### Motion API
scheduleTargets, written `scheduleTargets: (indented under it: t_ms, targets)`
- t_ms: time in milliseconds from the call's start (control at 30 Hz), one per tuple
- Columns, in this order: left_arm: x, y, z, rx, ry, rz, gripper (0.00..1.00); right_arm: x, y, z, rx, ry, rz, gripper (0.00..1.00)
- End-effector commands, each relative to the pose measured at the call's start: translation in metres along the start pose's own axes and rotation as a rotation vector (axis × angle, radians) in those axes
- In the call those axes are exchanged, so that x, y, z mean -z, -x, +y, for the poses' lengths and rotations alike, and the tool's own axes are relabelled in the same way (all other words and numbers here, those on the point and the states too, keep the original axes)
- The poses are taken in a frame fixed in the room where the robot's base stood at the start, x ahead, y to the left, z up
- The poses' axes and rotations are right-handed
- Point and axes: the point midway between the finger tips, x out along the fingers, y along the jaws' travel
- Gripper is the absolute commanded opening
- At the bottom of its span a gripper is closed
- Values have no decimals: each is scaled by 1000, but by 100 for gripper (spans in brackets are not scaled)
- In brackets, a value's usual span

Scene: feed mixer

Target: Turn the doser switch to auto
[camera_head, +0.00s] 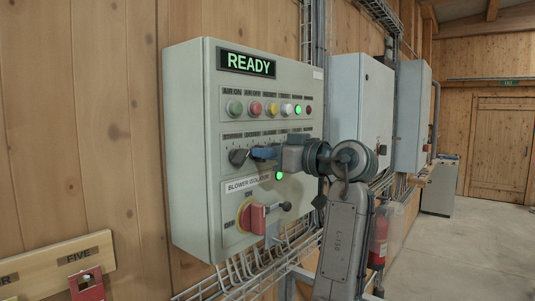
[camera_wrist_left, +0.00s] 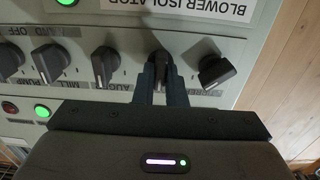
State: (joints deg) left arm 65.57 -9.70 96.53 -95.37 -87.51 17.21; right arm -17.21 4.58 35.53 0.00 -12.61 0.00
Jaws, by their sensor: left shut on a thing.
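The control panel (camera_head: 195,150) is a pale grey box on the wood wall, with a row of dark rotary switches below its push buttons. My left gripper (camera_head: 262,153) is at the left part of that row. In the left wrist view, where the lettering is upside down, its two fingers (camera_wrist_left: 161,85) are closed on the sides of a dark switch knob (camera_wrist_left: 161,62), second from the right. The label under this knob is mostly hidden by the gripper, so I cannot read it as the doser. Another knob (camera_wrist_left: 215,71) sits beside it, tilted. My right gripper is not in view.
A red isolator handle (camera_head: 252,218) on a yellow plate is low on the panel. A green READY display (camera_head: 248,63) is lit above. More cabinets (camera_head: 362,110) stand along the wall.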

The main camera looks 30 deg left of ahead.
Motion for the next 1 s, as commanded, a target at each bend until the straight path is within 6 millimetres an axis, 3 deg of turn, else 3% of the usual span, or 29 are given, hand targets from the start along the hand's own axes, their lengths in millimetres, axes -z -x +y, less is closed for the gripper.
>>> scheduleTargets:
  t_ms: [267, 1000]
  targets:
    - [-2, 0, 0, 0, -113, 0, 0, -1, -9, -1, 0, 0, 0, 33]
    - [-2, 0, 2, 0, -679, -1, 0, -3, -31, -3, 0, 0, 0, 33]
